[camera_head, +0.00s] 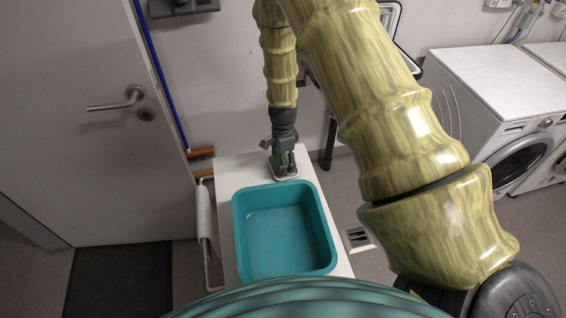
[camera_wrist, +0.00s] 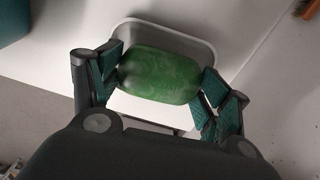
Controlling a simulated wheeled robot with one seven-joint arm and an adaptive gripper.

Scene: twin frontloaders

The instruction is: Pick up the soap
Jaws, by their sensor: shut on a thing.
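The soap (camera_wrist: 160,76) is a green rounded bar. In the wrist view it lies between my gripper's two fingers, over a white soap dish (camera_wrist: 186,40). My gripper (camera_wrist: 159,84) is shut on the soap, one finger pad at each end of it. In the head view my gripper (camera_head: 284,162) points down at the far end of the white table, over the dish (camera_head: 288,173). The soap is mostly hidden there by the fingers. I cannot tell whether the soap still touches the dish.
A teal basin (camera_head: 325,232) stands on the white table (camera_head: 228,172), just nearer than the dish. A towel (camera_head: 205,215) hangs at the table's left side. The wall is close behind my gripper. A door (camera_head: 85,130) is at left, and white washing machines (camera_head: 500,85) at right.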

